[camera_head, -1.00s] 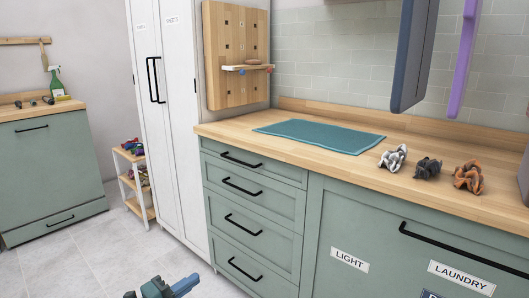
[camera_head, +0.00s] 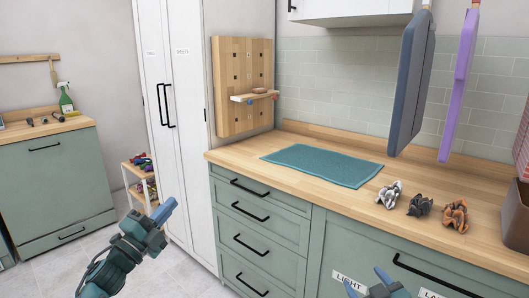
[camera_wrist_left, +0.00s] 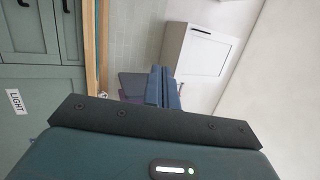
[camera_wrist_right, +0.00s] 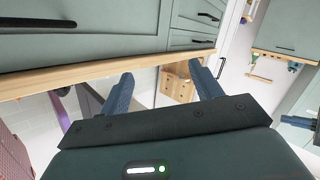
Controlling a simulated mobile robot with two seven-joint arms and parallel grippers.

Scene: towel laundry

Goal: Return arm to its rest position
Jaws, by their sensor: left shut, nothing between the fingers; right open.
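My left gripper (camera_head: 163,212) is raised in front of the white cabinet, with nothing in it. In the left wrist view its blue fingers (camera_wrist_left: 163,88) are close together. My right gripper (camera_head: 367,285) shows at the bottom edge of the head view, in front of the green cabinet below the counter. In the right wrist view its two fingers (camera_wrist_right: 166,90) stand wide apart with nothing between them. Both grippers are clear of the counter and touch nothing that I can see.
A teal towel (camera_head: 322,165) lies flat on the wooden counter (camera_head: 290,185). Grey-white (camera_head: 390,195), dark (camera_head: 420,205) and orange (camera_head: 455,215) crumpled cloths lie to its right. Blue (camera_head: 408,85) and purple (camera_head: 460,85) towels hang above. Floor at lower left is free.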

